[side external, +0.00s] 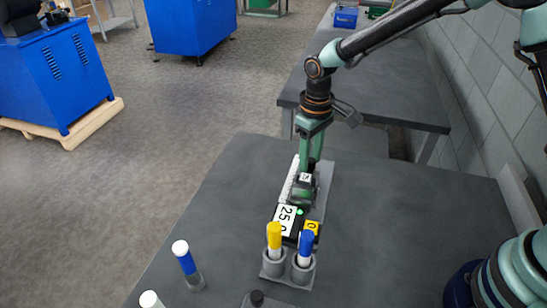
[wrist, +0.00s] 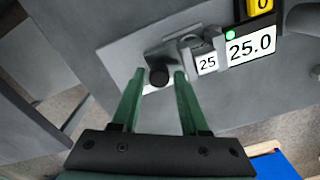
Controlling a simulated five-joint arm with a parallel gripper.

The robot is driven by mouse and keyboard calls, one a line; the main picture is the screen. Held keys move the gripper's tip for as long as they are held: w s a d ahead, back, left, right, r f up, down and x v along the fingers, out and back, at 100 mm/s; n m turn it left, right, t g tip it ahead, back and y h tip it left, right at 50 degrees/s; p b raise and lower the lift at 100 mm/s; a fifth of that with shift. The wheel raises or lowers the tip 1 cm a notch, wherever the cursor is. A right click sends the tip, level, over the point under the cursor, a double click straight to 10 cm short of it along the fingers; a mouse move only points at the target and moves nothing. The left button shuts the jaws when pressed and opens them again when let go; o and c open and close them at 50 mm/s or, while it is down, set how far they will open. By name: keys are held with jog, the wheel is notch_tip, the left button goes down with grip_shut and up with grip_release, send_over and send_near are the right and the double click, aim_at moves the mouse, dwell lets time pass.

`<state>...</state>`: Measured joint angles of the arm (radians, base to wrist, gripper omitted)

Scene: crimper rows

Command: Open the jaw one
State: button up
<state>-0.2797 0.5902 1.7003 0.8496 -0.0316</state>
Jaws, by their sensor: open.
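The crimper (side external: 318,212) is a grey plate with a display reading 25.0 and a green light; the display (wrist: 250,46) shows at the upper right of the wrist view. Beside it is a small block marked 25 (wrist: 207,63). A dark round knob (wrist: 158,77) sits left of this block. My gripper (wrist: 159,73) has its two green fingers apart, one on each side of the knob; I cannot tell whether they touch it. In the side view my gripper (side external: 304,180) points down over the far part of the crimper, hiding the knob. The jaw itself is not clear.
A yellow-capped tube (side external: 274,235) and a blue-capped tube (side external: 306,243) stand in grey holders at the crimper's near end. A blue-and-white tube (side external: 187,262) stands to the left. A white cap (side external: 150,299) and a black knob (side external: 257,298) show at the bottom edge.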

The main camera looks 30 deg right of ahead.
jog(key=c, duration=0.7)
jog(key=shift+a, duration=0.15)
dwell(1.0)
